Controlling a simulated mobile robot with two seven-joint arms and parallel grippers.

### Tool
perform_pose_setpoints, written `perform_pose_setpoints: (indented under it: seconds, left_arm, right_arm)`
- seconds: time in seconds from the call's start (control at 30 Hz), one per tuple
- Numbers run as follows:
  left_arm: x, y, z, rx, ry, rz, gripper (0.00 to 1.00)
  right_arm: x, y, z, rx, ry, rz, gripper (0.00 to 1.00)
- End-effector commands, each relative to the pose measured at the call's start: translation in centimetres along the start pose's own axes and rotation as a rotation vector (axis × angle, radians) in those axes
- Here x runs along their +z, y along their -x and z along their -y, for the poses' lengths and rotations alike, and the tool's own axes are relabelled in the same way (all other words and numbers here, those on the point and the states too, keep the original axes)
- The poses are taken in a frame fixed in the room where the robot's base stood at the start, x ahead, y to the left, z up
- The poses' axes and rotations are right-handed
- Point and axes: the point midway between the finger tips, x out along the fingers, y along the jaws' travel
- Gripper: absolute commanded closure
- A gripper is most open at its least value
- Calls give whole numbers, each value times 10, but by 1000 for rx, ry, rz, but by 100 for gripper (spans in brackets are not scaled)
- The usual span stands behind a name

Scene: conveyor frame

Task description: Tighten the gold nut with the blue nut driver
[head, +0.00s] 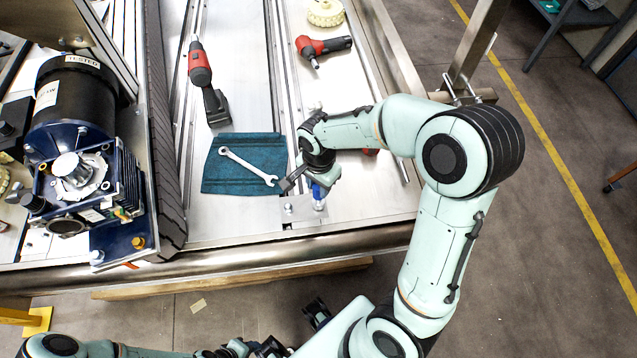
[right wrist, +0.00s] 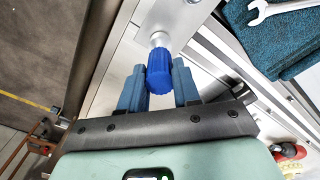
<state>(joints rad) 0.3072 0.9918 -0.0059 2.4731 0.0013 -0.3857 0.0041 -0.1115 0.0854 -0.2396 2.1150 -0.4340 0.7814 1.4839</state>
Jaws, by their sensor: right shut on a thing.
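The gold nut (head: 138,242) sits on the blue base plate of the motor, at the left in the head view. The blue nut driver (head: 318,191) is at a small metal bracket near the conveyor's front edge. My right gripper (head: 312,183) is at the driver, right of the motor and well apart from the nut. In the right wrist view, the driver's ribbed blue handle (right wrist: 160,72) is between the two blue fingers (right wrist: 160,90), with its silver shaft running up to a metal piece. The shaft's tip is hidden. Parts of my left arm show along the bottom edge; its jaws are unclear.
A wrench (head: 248,166) lies on a teal cloth (head: 225,180) left of my right gripper. Red-black power tools (head: 205,75) (head: 322,47) lie farther back. The black-and-blue motor (head: 75,115) and a dark rail (head: 166,150) stand at the left. The front metal edge (head: 240,262) is clear.

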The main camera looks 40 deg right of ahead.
Motion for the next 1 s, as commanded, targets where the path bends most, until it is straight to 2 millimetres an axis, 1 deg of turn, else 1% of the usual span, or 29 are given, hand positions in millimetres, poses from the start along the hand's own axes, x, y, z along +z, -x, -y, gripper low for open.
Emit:
perform_pose_setpoints:
  seconds: [0.07,0.3,0.47,0.9,1.0]
  left_arm:
    - [0,0,0,0,0,0,57]
    - [0,0,0,0,0,0,57]
    - [-1,4,-2,1,-1,-2,57]
    - [-12,36,-17,7,-8,-21,57]
    - [-14,40,-19,8,-9,-24,57]
  right_arm:
    - [0,0,0,-1,-4,0,99]
    - [0,0,0,-1,-120,0,99]
    - [0,5,0,-2,-117,0,99]
    - [0,49,2,-4,-116,-1,99]
    - [0,54,1,-3,-115,-1,99]
